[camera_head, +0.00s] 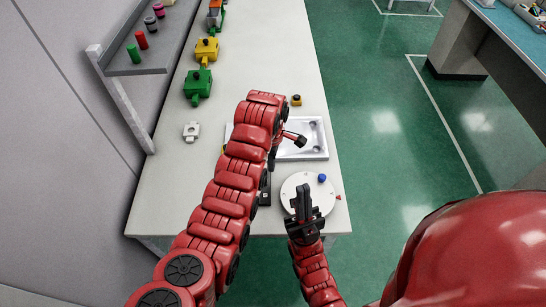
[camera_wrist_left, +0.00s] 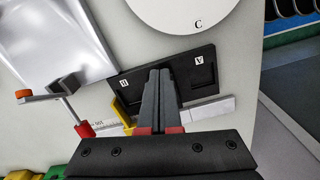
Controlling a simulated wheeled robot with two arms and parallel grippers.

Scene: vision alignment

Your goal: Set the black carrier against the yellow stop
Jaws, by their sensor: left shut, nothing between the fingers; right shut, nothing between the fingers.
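The black carrier (camera_wrist_left: 203,71) lies flat in the left wrist view, a dark plate with recesses and small letter labels. In the head view only a dark strip of it (camera_head: 265,190) shows beside my left arm. The yellow stop (camera_wrist_left: 123,118) is by the carrier's lower left end, partly hidden; I cannot tell whether they touch. My left gripper (camera_wrist_left: 160,74) is shut and empty, its fingertips over the carrier's middle; contact is unclear. My right gripper (camera_head: 303,189) is shut and empty above the white disc (camera_head: 289,190).
A silvery-white tray (camera_head: 318,151) lies beyond the disc. A blue knob (camera_head: 322,178) sits at the disc's edge. A pale bar (camera_wrist_left: 208,109) lies along the carrier's near side. Green (camera_head: 197,86) and yellow (camera_head: 206,50) blocks stand further back. The table's right edge is close.

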